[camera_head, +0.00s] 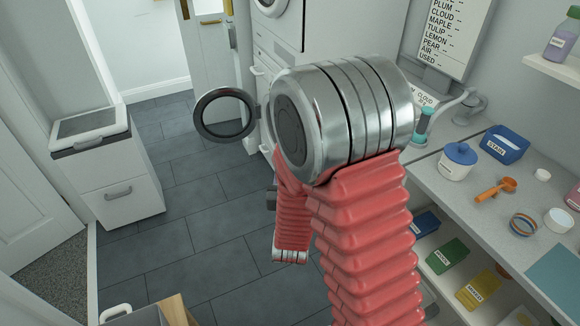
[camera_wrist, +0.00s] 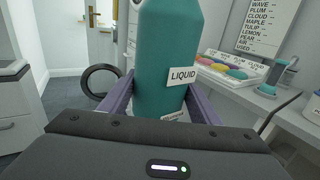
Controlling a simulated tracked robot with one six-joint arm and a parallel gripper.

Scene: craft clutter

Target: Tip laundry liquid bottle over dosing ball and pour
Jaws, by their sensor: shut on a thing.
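The laundry liquid bottle (camera_wrist: 168,50) is teal, with a white label reading LIQUID. It stands near upright in the wrist view, its top cut off by the frame. My gripper (camera_wrist: 160,104) has its purple fingers on either side of the bottle and is shut on it. A second label low on the bottle is partly hidden by the gripper body. In the head view my arm hides the gripper and the bottle. I cannot pick out the dosing ball with certainty in either view.
A tray of coloured rounds (camera_wrist: 222,68) and a teal-and-grey item (camera_wrist: 284,78) are on the right-hand counter. A blue-lidded jar (camera_head: 458,162), a blue box (camera_head: 504,144) and an orange scoop (camera_head: 495,189) also stand there. The tiled floor at left is open beside a white cabinet (camera_head: 112,176).

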